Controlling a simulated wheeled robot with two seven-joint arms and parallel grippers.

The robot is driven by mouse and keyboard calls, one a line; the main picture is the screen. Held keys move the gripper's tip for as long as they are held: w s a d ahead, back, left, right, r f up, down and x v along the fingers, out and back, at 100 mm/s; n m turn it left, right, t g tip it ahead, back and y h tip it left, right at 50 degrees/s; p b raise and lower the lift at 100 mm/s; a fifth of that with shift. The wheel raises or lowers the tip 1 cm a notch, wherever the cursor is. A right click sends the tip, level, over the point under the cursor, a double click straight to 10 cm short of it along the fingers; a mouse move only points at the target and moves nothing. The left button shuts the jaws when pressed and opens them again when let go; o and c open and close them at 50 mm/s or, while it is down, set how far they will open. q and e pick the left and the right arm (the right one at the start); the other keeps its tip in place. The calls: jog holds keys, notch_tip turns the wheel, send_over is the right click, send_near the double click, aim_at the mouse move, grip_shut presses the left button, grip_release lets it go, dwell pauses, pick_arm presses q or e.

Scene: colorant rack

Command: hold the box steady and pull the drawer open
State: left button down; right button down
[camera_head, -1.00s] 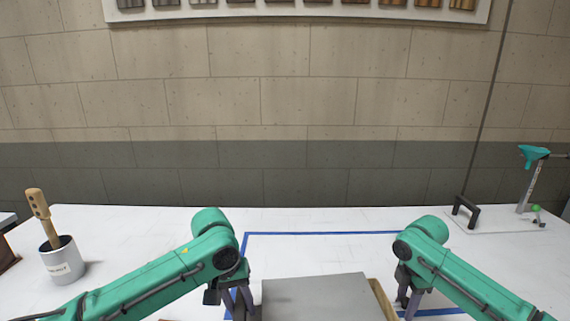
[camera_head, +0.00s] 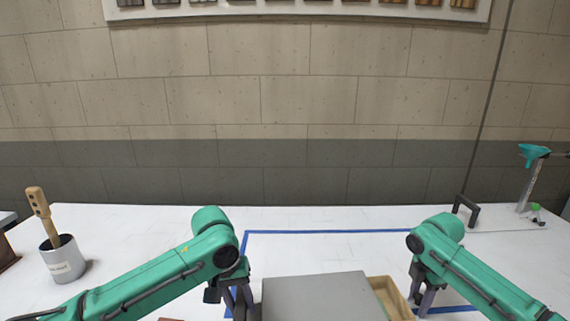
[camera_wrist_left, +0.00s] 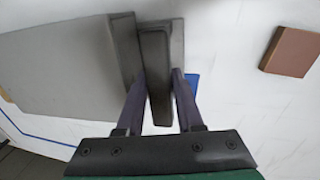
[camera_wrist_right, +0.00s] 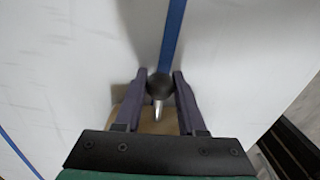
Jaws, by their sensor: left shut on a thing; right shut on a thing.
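The grey-topped box (camera_head: 318,298) stands on the table at the bottom middle of the head view. Its wooden drawer (camera_head: 390,294) sticks out from its right side, partly open. My left gripper (camera_head: 242,304) is at the box's left side, shut on the box's dark upright handle (camera_wrist_left: 157,75), seen in the left wrist view. My right gripper (camera_head: 421,300) is just right of the drawer. In the right wrist view it is shut on the drawer's dark round knob (camera_wrist_right: 159,87). The lower box front is cut off by the frame.
A blue tape outline (camera_head: 320,232) lies on the white table around the box. A labelled cup with a wooden-handled tool (camera_head: 62,260) stands at the left. A dark bracket (camera_head: 466,210) and a teal-topped stand (camera_head: 531,185) are at the back right. A brown block (camera_wrist_left: 290,52) lies near the left gripper.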

aim_at(439, 306)
jog(key=shift+d, duration=0.3)
jog(key=shift+w+d, duration=0.1)
jog(key=shift+d, duration=0.85)
jog(key=shift+w+d, duration=0.1)
jog(key=shift+d, duration=0.9)
jog(key=shift+d, duration=1.2)
jog(key=shift+c, duration=2.1)
grip_release()
